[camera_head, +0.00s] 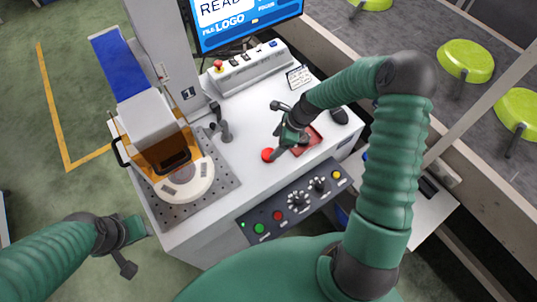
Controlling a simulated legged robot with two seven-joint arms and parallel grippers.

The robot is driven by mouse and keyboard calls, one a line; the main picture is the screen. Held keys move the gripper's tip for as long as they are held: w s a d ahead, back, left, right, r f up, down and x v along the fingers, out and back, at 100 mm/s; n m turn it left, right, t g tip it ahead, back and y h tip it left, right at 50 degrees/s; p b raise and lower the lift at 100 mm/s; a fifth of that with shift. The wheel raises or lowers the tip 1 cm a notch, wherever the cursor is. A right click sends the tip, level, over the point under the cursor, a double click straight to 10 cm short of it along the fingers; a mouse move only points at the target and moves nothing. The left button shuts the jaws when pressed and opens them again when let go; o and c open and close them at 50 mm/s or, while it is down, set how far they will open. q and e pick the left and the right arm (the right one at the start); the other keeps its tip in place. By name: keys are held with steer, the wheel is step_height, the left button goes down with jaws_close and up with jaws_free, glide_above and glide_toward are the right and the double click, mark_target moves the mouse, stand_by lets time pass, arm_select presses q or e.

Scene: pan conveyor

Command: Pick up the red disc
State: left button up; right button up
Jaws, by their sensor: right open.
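The red disc (267,155) lies on the white tabletop, left of a dark red square pad (308,138). My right gripper (286,145) is open and low over the table, between the disc and the pad. One of its fingers is right beside the disc's right edge; I cannot tell whether it touches. The gripper hides part of the pad. My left gripper (136,248) is open and empty, off the table's front left corner, far from the disc.
A machine with an orange guard (165,146) and round plate (188,183) stands at left. A button panel (290,202) runs along the front edge.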

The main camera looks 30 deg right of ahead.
mark_target(269, 154)
steer(key=x, duration=0.3)
steer(key=s+x, duration=0.1)
steer(key=x, duration=0.1)
steer(key=shift+a+f, duration=0.2)
steer(key=shift+a, duration=0.05)
steer(key=c, duration=1.6)
steer(key=shift+o, duration=0.2)
steer(key=shift+r, duration=0.1)
